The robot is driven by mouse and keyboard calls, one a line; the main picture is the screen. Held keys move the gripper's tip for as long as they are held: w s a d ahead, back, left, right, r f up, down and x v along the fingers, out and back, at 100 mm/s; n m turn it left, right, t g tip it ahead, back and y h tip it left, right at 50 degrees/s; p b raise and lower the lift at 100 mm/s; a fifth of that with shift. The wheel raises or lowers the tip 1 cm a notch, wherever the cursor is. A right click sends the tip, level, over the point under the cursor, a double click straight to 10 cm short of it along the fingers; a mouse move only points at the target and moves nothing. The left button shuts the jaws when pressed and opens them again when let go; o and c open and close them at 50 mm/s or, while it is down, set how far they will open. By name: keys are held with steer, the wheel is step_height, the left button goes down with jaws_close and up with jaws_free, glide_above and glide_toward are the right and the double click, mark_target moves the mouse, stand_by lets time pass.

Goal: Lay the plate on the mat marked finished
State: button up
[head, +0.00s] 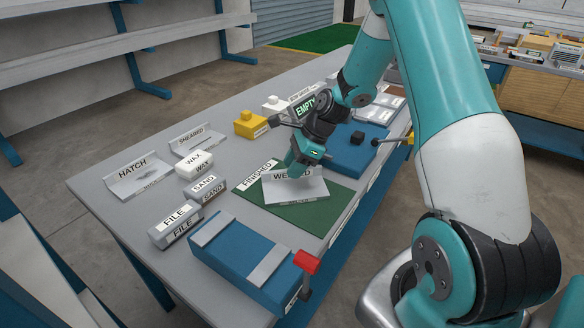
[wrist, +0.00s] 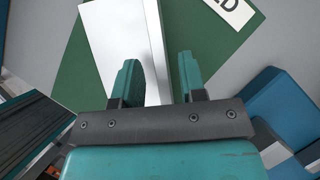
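The plate (head: 296,188) is a pale grey metal sheet with a label starting "WE", partly covered by my gripper. It lies over the green mat (head: 312,219), whose label reads "FINISHED". In the wrist view the plate (wrist: 110,45) shows pale, with a grey raised strip along one side, over the green mat (wrist: 75,70). My gripper (head: 297,172) is low at the plate's far edge. In the wrist view the fingers of my gripper (wrist: 160,75) stand apart, with the plate's strip showing in the gap and no finger clearly pressing on it.
Another blue fixture (head: 352,152) is behind. Labelled blocks, including file (head: 172,228), and sheets marked hatch (head: 137,177) and sheared (head: 197,141) lie left.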

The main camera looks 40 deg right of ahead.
steer(key=v, duration=1.1)
step_height(320, 180, up, 4)
steer(key=n, duration=0.6)
glide_above(293, 191)
steer(key=s+a+r+n+g, duration=0.1)
steer(key=s+a+r+n, duration=0.15)
steer(key=a+n, duration=0.3)
steer(key=s+a+r+n+g, duration=0.1)
steer(key=s+a+r+n, duration=0.1)
steer(key=s+a+n, duration=0.3)
steer(key=s+a+r+n, duration=0.1)
steer(key=s+a+n, duration=0.3)
steer(key=s+n, duration=0.3)
steer(key=s+a+r+n+h, duration=0.1)
steer(key=s+a+n, duration=0.3)
steer(key=s+n, duration=0.2)
steer(key=shift+s+a+n+g, duration=0.3)
steer(key=shift+s+a+n, duration=0.1)
steer(key=shift+s, duration=0.4)
steer(key=shift+r+p, duration=0.1)
steer(key=shift+p, duration=0.25)
step_height(293, 191, up, 3)
steer(key=p, duration=0.2)
steer(key=shift+p, duration=0.4)
